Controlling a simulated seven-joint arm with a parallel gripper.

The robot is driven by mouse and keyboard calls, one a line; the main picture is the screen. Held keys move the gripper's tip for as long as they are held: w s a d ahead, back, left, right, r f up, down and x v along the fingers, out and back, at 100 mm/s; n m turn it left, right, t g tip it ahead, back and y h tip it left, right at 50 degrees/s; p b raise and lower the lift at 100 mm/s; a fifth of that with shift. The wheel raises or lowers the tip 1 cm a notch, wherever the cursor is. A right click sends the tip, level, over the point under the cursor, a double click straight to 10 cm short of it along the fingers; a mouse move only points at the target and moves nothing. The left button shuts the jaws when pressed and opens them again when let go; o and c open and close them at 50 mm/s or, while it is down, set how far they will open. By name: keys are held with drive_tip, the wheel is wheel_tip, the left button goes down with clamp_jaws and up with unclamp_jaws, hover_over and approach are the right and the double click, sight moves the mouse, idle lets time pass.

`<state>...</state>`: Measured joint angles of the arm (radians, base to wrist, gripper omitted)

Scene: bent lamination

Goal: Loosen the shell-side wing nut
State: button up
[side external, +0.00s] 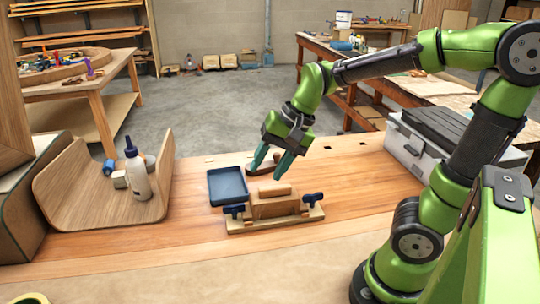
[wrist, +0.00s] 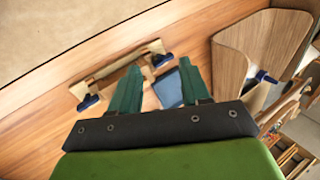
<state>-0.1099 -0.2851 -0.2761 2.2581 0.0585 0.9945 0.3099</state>
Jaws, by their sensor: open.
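A wooden clamping jig (side external: 240,226) with a block standing in it lies on the bench. It has two dark blue wing nuts. The shell-side wing nut (side external: 234,210) is at its left end, nearer the bent wooden shell (side external: 75,200); the other wing nut (side external: 312,198) is at the right end. In the wrist view the shell-side wing nut (wrist: 162,60) appears between my fingertips, beyond them, and the other wing nut (wrist: 88,102) is at lower left. My gripper (side external: 266,174) has green fingers, is open and empty, and hangs above and behind the jig, apart from both nuts.
A blue tray (side external: 228,185) lies just behind the jig's left end. A white glue bottle (side external: 137,172) stands on the shell at left. A grey toolbox (side external: 408,150) stands at right. The bench front is clear.

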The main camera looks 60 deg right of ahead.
sight(234, 205)
drive_tip(key=w+d+f+m+g, duration=0.15)
drive_tip(key=w+d+m, duration=0.55)
drive_tip(key=m, duration=0.9)
drive_tip(key=shift+t, duration=0.25)
drive_tip(key=x, duration=1.7)
drive_tip(key=shift+w+a+r, duration=0.15)
drive_tip(key=shift+w+a, duration=0.05)
drive_tip(key=shift+a, duration=0.15)
drive_tip(key=shift+c, duration=0.3)
clamp_jaws()
